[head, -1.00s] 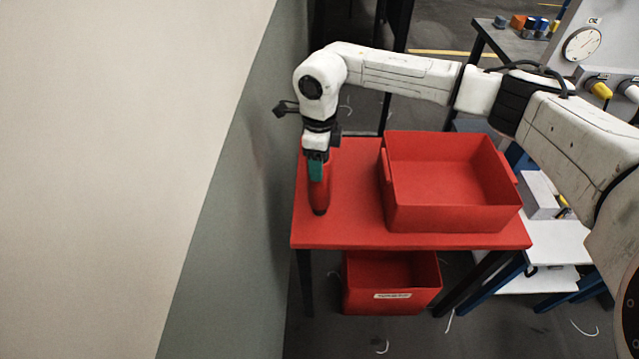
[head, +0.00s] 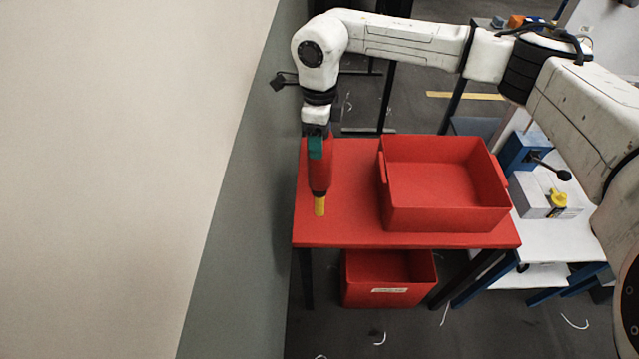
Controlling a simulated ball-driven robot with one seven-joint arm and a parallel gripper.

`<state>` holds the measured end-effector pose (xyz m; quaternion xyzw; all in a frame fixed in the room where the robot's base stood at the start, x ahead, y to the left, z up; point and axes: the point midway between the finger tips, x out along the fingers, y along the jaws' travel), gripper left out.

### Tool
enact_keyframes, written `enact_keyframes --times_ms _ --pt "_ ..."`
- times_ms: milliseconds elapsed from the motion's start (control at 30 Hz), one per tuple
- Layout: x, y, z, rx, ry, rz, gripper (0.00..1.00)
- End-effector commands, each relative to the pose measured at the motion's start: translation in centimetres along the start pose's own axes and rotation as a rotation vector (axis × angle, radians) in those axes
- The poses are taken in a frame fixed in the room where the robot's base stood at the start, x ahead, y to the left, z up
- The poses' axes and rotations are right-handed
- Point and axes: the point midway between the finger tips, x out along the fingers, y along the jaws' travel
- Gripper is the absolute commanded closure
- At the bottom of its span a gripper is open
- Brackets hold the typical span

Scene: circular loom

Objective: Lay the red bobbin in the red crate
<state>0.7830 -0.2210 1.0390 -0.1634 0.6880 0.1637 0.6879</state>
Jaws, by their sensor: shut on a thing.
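My gripper (head: 317,146) is at the left side of the red table, pointing down, shut on the red bobbin (head: 320,175). The bobbin hangs upright below the fingers, with a yellow tip (head: 319,206) at its lower end. It appears to be raised off the tabletop, to the left of the red crate. The red crate (head: 447,219) stands open on the right part of the table, and its visible floor is empty. A gap of bare tabletop lies between bobbin and crate.
The red table (head: 350,230) stands close to a grey wall (head: 240,200) on the left. A second red bin (head: 388,280) sits beneath the table. On the right are a white bench (head: 570,245) and a blue device with a black-knobbed lever (head: 525,150).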

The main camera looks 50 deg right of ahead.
Motion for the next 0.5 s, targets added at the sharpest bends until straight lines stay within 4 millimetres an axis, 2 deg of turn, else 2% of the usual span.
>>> enact_keyframes --times_ms 33,500 --pt "-0.9 -0.1 0.0 0.000 0.000 -0.002 1.00" --pt "-5.5 0.0 0.0 0.001 -0.001 -0.001 1.00"
